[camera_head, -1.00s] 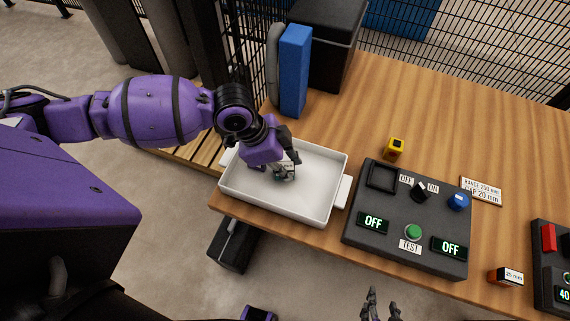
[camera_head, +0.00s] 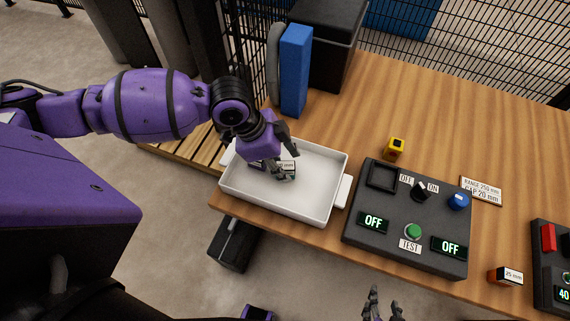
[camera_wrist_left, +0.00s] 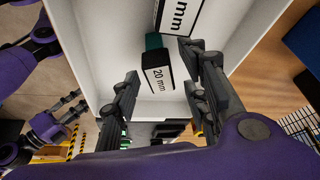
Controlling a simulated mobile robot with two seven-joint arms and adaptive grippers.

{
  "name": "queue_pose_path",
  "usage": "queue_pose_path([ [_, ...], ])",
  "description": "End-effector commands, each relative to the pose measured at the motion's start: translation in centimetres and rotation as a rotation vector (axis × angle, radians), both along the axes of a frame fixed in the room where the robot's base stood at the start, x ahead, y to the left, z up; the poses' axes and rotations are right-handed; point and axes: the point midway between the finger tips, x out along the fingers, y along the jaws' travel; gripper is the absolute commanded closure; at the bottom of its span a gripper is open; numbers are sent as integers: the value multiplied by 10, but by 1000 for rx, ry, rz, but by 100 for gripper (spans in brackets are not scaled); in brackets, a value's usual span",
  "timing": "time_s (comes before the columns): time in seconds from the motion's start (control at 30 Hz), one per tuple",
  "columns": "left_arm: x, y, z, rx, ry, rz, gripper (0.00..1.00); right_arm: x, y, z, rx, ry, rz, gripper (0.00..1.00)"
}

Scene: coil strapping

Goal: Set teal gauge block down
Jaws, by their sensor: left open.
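The teal gauge block (camera_wrist_left: 154,42), with a white "20 mm" label, lies in the white tray (camera_head: 325,205). In the left wrist view it is between and just beyond the open fingers of my left gripper (camera_wrist_left: 163,88), with a visible gap on the sides. A second labelled block (camera_wrist_left: 187,14) lies close beside it. In the head view my left gripper (camera_head: 282,165) is low inside the tray and partly covers the blocks. My right gripper (camera_head: 383,306) is at the bottom edge, fingers apart and empty.
A dark control box (camera_head: 405,235) with OFF displays stands right of the tray. A yellow block (camera_head: 395,148) and an orange "25 mm" block (camera_head: 505,276) sit on the wooden table. A blue box (camera_head: 296,70) stands behind the tray.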

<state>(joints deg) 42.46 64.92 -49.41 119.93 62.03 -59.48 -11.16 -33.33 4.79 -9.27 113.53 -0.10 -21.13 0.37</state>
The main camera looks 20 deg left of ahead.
Motion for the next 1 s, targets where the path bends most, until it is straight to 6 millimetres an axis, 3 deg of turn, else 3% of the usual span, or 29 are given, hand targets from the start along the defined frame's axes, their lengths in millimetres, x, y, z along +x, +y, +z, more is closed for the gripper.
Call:
queue_pose_path([
  [0.2, -6, 18, 47, 2, -6, 0, 59, 4, 1, 5, 2, -7, 1, 60],
  [0.43, -11, 33, 84, 1, -4, 1, 59, 5, 4, 7, 7, -6, 4, 60],
  [0.63, -14, 37, 97, 0, -1, 0, 59, 4, 6, 7, 10, -4, 4, 60],
  [1.0, -14, 37, 97, -1, 1, 0, 59, 2, 5, 6, 9, -2, 3, 60],
])
